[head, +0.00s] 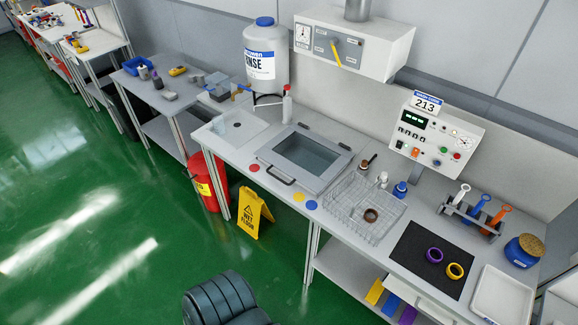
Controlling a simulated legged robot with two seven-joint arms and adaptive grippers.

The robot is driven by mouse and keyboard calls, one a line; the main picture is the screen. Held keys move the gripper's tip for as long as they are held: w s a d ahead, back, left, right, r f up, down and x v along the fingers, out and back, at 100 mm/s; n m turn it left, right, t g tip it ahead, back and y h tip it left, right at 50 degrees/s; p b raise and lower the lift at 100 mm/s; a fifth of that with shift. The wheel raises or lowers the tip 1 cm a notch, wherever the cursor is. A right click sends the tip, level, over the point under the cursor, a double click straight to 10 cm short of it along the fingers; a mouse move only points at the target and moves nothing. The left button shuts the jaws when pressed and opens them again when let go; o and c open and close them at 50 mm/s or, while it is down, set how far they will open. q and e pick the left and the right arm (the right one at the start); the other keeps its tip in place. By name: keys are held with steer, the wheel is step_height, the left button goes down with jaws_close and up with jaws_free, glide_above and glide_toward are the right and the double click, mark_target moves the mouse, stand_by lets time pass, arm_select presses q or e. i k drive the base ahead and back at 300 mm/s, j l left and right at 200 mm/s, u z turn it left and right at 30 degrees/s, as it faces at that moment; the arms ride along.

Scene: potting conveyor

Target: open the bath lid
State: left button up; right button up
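The bath (322,143) is set into the grey bench, left of the wire basket. Its lid (292,178) appears to lie flat and closed over it, a grey frame around a blue-grey middle. I cannot tell whether that middle is a clear window or the open inside. A dark bar handle (281,176) is on the lid's front edge, facing the aisle. Neither of my grippers is in view, and nothing touches the handle.
A wire basket (343,222) with a brown ring stands right of the bath. Coloured discs (298,197) lie along the front edge. A yellow floor sign (253,212) and red bin (206,181) stand below.

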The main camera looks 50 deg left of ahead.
mark_target(266, 153)
steer(key=u, duration=1.8)
